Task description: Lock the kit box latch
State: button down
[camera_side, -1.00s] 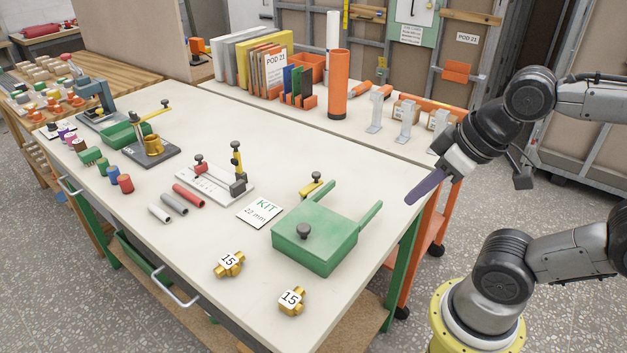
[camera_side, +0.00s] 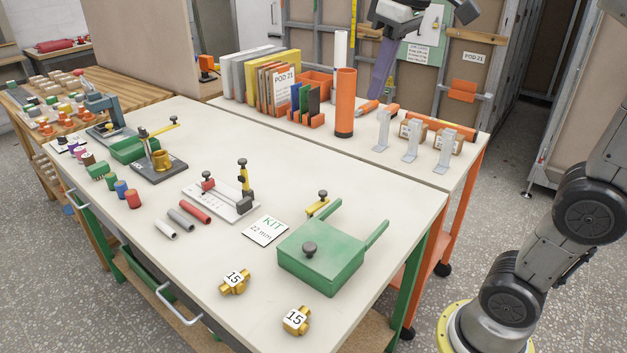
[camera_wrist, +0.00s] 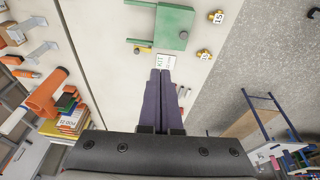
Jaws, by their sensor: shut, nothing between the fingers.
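The green kit box (camera_side: 320,258) sits near the right end of the white bench, its lid on with a dark knob (camera_side: 309,249). Two green bars stick out from its back side. A yellow latch (camera_side: 317,209) with a dark knob stands at the box's back left side; its exact engagement cannot be told. In the wrist view the box (camera_wrist: 174,27) is at the top, beyond my fingertips. My gripper (camera_side: 374,94) is high over the back of the bench, well away from the box. Its purple fingers (camera_wrist: 160,72) are together and empty.
A KIT 22 mm card (camera_side: 265,230) lies left of the box. Two brass fittings marked 15 (camera_side: 234,281) lie in front. An orange tube (camera_side: 345,103), binders (camera_side: 262,78) and grey brackets (camera_side: 411,140) stand at the back. The bench between box and back row is clear.

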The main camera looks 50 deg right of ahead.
jog(key=w+d+g, duration=0.2)
jog(key=w+d, duration=0.1)
jog(key=w, duration=0.8)
jog(key=g, duration=0.1)
send_over(318, 201)
jog(key=a, duration=0.3)
notch_tip(318, 201, down, 4)
jog(key=w+d+f+g, duration=0.1)
jog(key=w+f, duration=0.2)
jog(key=f, duration=0.3)
jog(key=w+d+f+m, duration=0.1)
jog(key=w+d+f, duration=0.1)
jog(key=f, duration=0.4)
jog(key=w+d+f+g, duration=0.1)
jog(key=w+d+f, duration=0.1)
jog(key=f, duration=0.3)
jog(key=shift+w+f+g, duration=0.3)
jog(key=shift+w+f, duration=0.1)
jog(key=shift+w, duration=0.5)
jog(key=s+f, duration=0.6)
jog(key=f, duration=0.3)
jog(key=shift+s+a+f, duration=0.2)
jog(key=shift+a+f, duration=0.1)
jog(key=shift+f, duration=0.05)
